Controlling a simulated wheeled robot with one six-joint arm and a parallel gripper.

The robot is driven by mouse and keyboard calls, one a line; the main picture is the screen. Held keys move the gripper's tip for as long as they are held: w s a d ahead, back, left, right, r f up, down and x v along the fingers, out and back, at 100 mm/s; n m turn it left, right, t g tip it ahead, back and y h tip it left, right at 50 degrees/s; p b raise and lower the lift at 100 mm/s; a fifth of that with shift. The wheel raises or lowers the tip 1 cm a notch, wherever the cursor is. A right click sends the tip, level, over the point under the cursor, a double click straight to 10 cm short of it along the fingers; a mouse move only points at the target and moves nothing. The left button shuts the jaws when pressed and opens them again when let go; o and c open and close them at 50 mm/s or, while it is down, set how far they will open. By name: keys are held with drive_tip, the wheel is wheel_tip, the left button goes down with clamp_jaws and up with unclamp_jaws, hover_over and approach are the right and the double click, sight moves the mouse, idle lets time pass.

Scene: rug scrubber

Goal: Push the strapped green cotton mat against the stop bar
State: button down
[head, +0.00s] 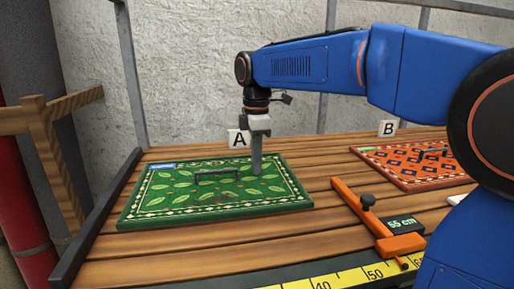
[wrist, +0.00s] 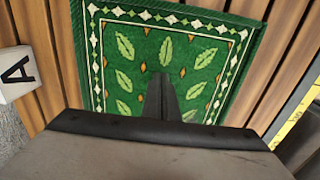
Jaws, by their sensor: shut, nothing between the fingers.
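The green mat (head: 180,205), with a leaf pattern and a white-diamond border, lies flat on the wooden slats at the left. A dark strap (head: 217,171) arches over its middle. A dark bar (head: 95,215), which looks like the stop bar, runs along the table's left edge; a narrow strip of wood shows between it and the mat. My gripper (head: 257,172) is shut and empty, pointing down over the mat's right part, right of the strap. In the wrist view its fingertips (wrist: 161,85) show against the mat (wrist: 125,55). I cannot tell whether they touch it.
An orange patterned mat (head: 405,170) lies at the right, behind an orange slide gauge (head: 358,210) with a "55 cm" display (head: 402,223). Markers A (head: 238,139) and B (head: 388,128) stand at the back. A yellow ruler (head: 345,280) lines the front. Bare slats separate the mats.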

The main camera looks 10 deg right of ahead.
sight(228, 169)
drive_tip(key=shift+a+r, duration=0.15)
drive_tip(key=shift+a, duration=1.75)
drive_tip(key=shift+a, duration=2.1)
drive_tip(key=shift+d, duration=0.1)
